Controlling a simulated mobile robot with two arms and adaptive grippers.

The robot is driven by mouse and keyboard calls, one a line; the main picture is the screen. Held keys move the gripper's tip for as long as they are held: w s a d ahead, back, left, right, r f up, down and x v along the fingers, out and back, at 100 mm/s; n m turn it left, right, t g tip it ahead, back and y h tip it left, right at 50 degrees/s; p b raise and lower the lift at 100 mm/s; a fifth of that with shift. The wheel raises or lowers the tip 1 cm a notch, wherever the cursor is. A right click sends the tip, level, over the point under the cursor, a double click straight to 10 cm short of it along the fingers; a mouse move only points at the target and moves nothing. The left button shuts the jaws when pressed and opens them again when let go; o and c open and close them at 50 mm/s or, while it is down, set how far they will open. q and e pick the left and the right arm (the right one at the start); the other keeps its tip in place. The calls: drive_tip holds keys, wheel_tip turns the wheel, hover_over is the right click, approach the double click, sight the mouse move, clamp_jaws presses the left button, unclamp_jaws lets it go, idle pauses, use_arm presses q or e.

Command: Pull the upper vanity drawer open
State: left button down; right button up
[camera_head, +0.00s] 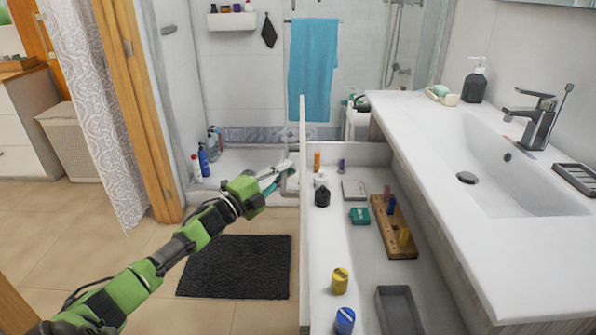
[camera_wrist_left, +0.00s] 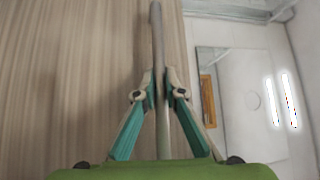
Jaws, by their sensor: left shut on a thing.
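The upper vanity drawer (camera_head: 345,255) stands well out from the white vanity, with its inside and contents in view. Its front panel (camera_head: 306,240) is seen nearly edge-on. My left gripper (camera_head: 287,176) is at the outer side of this panel, near its far part. In the left wrist view my left gripper (camera_wrist_left: 162,85) has its two fingers closed around a long grey bar handle (camera_wrist_left: 157,35) beside a wood-grain surface (camera_wrist_left: 80,70). My right gripper shows in neither view.
The drawer holds a wooden block (camera_head: 395,228), a grey tray (camera_head: 399,310), a yellow jar (camera_head: 340,281), a blue jar (camera_head: 345,320) and small bottles. The countertop (camera_head: 440,180) with sink is at right. A dark mat (camera_head: 235,266) lies on open floor at left.

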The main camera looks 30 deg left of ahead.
use_arm(q)
drive_tip(key=shift+s+a+f, duration=0.1)
drive_tip(key=shift+s+a, duration=0.3)
drive_tip(key=shift+a, duration=0.15)
drive_tip(key=c, duration=2.1)
unclamp_jaws()
drive_tip(key=v, duration=1.2)
drive_tip(key=shift+a, duration=0.1)
